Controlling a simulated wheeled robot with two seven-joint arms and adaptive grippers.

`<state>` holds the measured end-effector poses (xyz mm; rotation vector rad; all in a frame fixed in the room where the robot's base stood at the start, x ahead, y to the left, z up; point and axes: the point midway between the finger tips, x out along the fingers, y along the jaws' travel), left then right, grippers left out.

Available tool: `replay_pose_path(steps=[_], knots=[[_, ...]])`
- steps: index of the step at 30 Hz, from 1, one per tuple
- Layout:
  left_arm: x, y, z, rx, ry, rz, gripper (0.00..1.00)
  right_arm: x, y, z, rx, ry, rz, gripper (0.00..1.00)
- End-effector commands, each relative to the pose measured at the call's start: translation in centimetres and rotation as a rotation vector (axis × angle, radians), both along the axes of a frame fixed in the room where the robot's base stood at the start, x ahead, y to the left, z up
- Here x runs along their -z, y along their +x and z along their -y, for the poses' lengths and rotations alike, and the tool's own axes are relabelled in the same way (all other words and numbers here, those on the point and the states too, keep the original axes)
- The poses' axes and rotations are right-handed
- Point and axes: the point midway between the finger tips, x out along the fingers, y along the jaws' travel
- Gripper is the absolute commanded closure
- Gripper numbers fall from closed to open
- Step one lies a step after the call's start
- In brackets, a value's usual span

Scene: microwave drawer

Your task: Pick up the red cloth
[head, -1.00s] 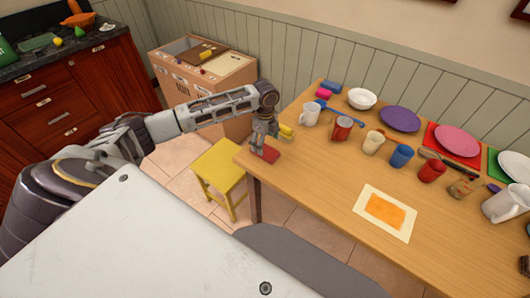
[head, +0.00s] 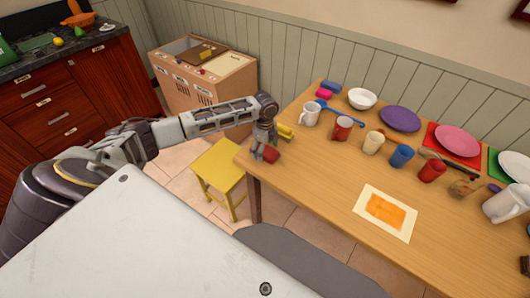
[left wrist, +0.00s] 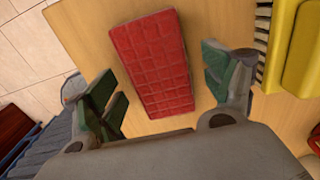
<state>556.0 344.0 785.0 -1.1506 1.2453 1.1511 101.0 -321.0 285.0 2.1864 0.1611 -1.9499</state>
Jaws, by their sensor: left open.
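The red cloth (head: 271,155) lies on the left end of the wooden table. In the left wrist view the left gripper's green-padded fingers (left wrist: 163,88) are open, one on each side of the cloth, with a gap on both sides. My right gripper is not in view.
A yellow brush (head: 286,130) lies beside the cloth, close to the right finger. A white mug (head: 309,114) and several cups and plates stand farther along the table (head: 310,180). A yellow stool (head: 219,168) stands below the table's left edge.

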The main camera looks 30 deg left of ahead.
Motion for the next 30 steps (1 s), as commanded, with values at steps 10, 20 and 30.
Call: replay_pose_path(steps=[10,20,30], knots=[[0.0,0.0,0.0,0.000,0.000,0.000,0.49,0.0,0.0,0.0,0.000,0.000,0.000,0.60],[0.0,0.0,0.0,0.000,0.000,0.000,0.63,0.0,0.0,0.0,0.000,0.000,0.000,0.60],[-1.9,0.1,0.0,0.000,0.000,0.002,0.63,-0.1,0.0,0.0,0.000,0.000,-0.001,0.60]])
